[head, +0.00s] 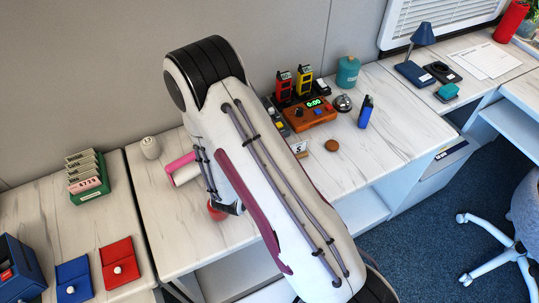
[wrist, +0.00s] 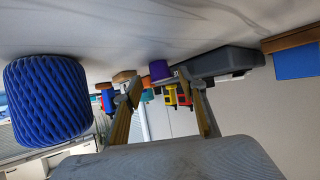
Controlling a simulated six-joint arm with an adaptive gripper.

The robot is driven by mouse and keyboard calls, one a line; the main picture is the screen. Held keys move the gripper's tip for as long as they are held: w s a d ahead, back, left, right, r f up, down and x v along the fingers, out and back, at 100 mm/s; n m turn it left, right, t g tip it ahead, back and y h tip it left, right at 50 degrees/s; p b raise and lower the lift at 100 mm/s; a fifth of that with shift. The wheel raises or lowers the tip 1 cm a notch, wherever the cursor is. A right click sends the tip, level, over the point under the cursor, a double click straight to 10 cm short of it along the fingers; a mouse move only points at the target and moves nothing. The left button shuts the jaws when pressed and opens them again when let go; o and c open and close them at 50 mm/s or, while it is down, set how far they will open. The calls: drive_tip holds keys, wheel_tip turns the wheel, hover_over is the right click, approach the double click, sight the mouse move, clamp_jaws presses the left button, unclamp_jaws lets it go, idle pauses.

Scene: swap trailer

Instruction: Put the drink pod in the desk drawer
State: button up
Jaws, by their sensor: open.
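My gripper (wrist: 163,92) is open, with its two yellowish fingers apart in the wrist view. That view is upside down, with the desk top above. A small purple object (wrist: 159,70) shows on the desk beyond the fingertips. I see nothing clearly held. A blue ribbed round object (wrist: 46,100) is large and close at the left. I cannot tell for sure which thing is the drink pod. In the head view my arm hides the gripper and the middle of the desk. An open compartment, maybe the desk drawer (head: 447,156), shows under the desk's right part.
An orange clock box (head: 309,115), red and yellow handheld units (head: 284,85), a bell (head: 342,103), a blue lighter-like item (head: 366,112) and a brown disc (head: 332,146) stand on the desk. A white jar (head: 150,147) stands at left. The desk's front right is clear.

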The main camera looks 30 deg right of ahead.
drive_tip(key=shift+s+a+r, duration=0.55)
drive_tip(key=shift+a+r, duration=0.1)
drive_tip(key=shift+r, duration=3.25)
drive_tip(key=shift+r, duration=0.1)
